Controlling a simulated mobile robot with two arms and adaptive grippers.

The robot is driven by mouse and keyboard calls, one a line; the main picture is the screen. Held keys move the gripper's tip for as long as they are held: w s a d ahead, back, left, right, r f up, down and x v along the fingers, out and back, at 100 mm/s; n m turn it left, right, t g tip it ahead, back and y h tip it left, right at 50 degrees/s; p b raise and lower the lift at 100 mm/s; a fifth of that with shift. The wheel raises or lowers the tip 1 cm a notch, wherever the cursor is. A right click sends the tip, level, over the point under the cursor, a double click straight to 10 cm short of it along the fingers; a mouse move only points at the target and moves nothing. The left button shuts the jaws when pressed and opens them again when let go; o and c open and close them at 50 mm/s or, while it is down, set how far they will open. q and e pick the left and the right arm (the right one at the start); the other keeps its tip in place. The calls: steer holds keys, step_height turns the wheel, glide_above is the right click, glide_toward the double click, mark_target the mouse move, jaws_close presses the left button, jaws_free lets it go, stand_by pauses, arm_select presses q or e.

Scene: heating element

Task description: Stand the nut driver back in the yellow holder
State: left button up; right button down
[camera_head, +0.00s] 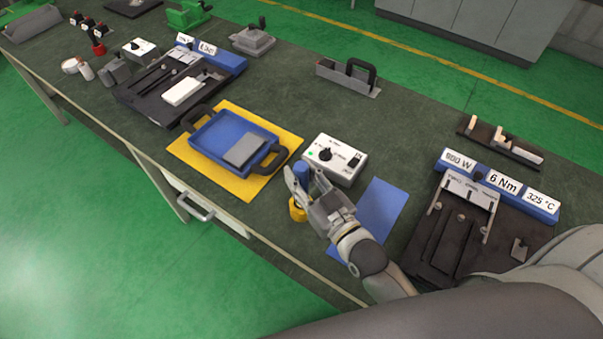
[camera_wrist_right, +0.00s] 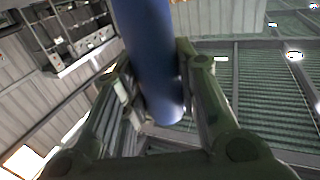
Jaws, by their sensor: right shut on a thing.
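The nut driver shows as a blue handle (camera_head: 302,170) held upright by my right gripper (camera_head: 300,187). In the right wrist view the blue handle (camera_wrist_right: 150,65) runs between the two fingers of my right gripper (camera_wrist_right: 165,95), which is shut on it. The yellow holder (camera_head: 297,212) stands near the front edge of the bench, directly below the fingers in the head view. The driver's lower part is hidden, so I cannot tell whether it is inside the holder. My left gripper is not in view.
A white control box (camera_head: 335,158) stands close behind the gripper. A blue tray (camera_head: 213,150) lies on a yellow mat (camera_head: 250,190) to the left. A blue mat (camera_head: 385,205) lies to the right, beside a dark fixture (camera_head: 425,235) with labels.

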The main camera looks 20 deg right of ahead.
steer(key=shift+f+b, duration=1.3)
steer(key=shift+f, duration=0.8)
steer(key=c, duration=1)
jaws_free()
steer(key=shift+c, duration=0.2)
steer(key=shift+f, duration=0.15)
steer(key=shift+s, duration=0.15)
steer(key=v, duration=1.1)
steer(key=shift+s, duration=0.4)
steer(key=shift+d, duration=0.1)
